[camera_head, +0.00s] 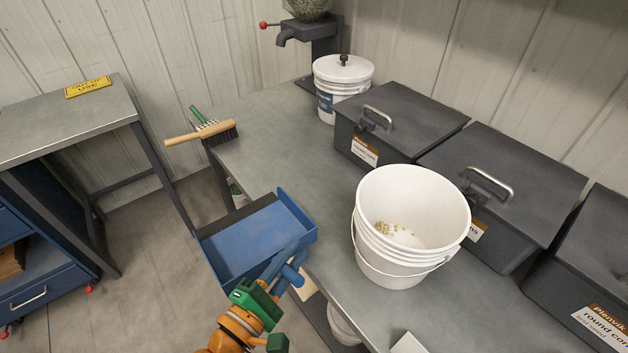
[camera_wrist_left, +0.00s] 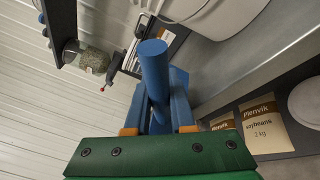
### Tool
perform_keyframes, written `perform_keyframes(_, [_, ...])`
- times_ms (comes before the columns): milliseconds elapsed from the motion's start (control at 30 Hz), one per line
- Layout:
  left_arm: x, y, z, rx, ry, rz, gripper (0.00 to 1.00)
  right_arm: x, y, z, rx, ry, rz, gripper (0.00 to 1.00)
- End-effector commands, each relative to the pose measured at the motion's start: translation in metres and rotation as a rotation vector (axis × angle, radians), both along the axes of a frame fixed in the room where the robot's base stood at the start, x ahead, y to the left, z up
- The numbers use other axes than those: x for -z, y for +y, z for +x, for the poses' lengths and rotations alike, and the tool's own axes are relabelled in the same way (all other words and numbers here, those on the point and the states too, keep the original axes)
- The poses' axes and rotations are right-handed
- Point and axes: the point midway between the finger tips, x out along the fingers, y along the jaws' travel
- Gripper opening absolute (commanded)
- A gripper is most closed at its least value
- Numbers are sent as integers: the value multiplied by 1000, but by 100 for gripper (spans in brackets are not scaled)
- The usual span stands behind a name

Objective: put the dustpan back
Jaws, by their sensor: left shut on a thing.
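The blue dustpan (camera_head: 245,243) shows in the head view at the left edge of the grey workbench, with its dark lip toward the upper left. My left gripper (camera_head: 272,282) is shut on its blue handle. The pan appears to be held beside and partly over the bench edge; its exact height is unclear. In the left wrist view the handle (camera_wrist_left: 155,75) rises between the fingers of my left gripper (camera_wrist_left: 158,130). My right gripper is not in view.
A white bucket (camera_head: 396,269) with some seeds inside stands on the bench (camera_head: 270,150), right of the dustpan. A brush (camera_head: 205,132) lies at the far left corner, overhanging. Dark lidded bins (camera_head: 400,110) line the wall. A lidded white pail (camera_head: 343,72) stands behind.

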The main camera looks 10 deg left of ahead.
Motion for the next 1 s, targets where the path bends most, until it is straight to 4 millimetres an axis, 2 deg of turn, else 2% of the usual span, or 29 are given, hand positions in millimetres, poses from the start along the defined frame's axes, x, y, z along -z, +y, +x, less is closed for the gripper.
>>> perform_keyframes(67, [-2,-1,6,-2,-3,-1,0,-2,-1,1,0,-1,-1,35])
perform_keyframes(167, [-5,-9,32,-4,-7,-5,0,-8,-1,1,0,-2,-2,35])
perform_keyframes(300, [-3,-24,79,-2,-7,-7,0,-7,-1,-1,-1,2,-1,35])
perform_keyframes(400, [2,-35,115,-2,-5,-6,0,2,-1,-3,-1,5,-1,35])
perform_keyframes(533, [4,-47,152,1,-3,-4,0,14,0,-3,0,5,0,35])
perform_keyframes(600, [4,-50,163,0,-2,-1,0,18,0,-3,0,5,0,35])
perform_keyframes(733, [5,-53,172,1,0,-1,0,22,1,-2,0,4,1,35])
perform_keyframes(900, [40,-53,172,1,1,1,0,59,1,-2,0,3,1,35])
perform_keyframes(1000, [40,-53,172,0,0,0,0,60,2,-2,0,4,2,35])
